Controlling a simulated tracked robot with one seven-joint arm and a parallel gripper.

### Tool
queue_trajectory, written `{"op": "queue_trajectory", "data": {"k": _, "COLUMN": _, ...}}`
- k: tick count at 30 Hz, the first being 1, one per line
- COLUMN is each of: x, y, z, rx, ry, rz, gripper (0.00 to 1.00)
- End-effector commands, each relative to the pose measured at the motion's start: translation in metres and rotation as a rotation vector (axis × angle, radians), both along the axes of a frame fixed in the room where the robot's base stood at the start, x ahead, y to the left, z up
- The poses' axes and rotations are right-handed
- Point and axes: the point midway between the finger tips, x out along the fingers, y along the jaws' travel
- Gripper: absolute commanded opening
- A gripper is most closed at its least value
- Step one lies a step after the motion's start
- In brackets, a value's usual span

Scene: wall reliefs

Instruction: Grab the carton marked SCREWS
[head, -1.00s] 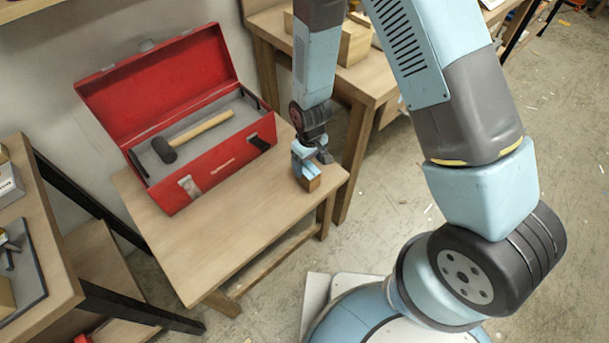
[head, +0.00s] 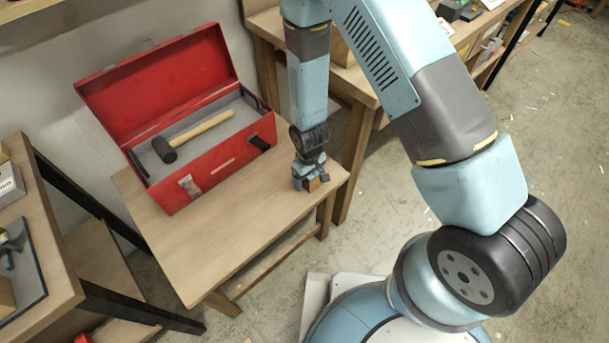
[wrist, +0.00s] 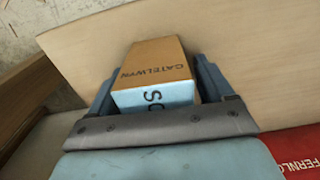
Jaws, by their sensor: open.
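A small carton (wrist: 155,67) lies in the wrist view, brown on one face with the word CATELWYN and pale blue on the nearer face, where only the first letters, seemingly "SC", show. In the head view the carton (head: 312,184) stands on the small wooden table, right of the red toolbox, mostly hidden by my gripper. My gripper (head: 308,184) is open, low over the table. In the wrist view its two blue-grey fingers (wrist: 154,88) stand on either side of the carton. I cannot tell whether they touch it.
An open red toolbox (head: 222,162) with a hammer (head: 192,136) in it fills the back left of the wooden table (head: 220,240). The front of the table is bare. Another bench (head: 365,80) stands behind to the right, and a shelf unit (head: 50,240) is at the left.

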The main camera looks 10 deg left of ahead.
Motion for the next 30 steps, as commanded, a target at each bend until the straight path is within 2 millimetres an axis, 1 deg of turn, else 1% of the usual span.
{"op": "queue_trajectory", "data": {"k": 5, "x": 0.0001, "y": 0.0001, "z": 0.0002, "rx": 0.0, "ry": 0.0, "rz": 0.0, "gripper": 0.8}}
{"op": "queue_trajectory", "data": {"k": 24, "x": 0.0, "y": 0.0, "z": 0.0003, "rx": 0.0, "ry": 0.0, "rz": 0.0, "gripper": 0.19}}
{"op": "queue_trajectory", "data": {"k": 25, "x": 0.0001, "y": 0.0001, "z": 0.0004, "rx": 0.0, "ry": 0.0, "rz": 0.0, "gripper": 0.17}}
{"op": "queue_trajectory", "data": {"k": 30, "x": 0.0001, "y": 0.0002, "z": 0.0004, "rx": 0.0, "ry": 0.0, "rz": 0.0, "gripper": 0.17}}
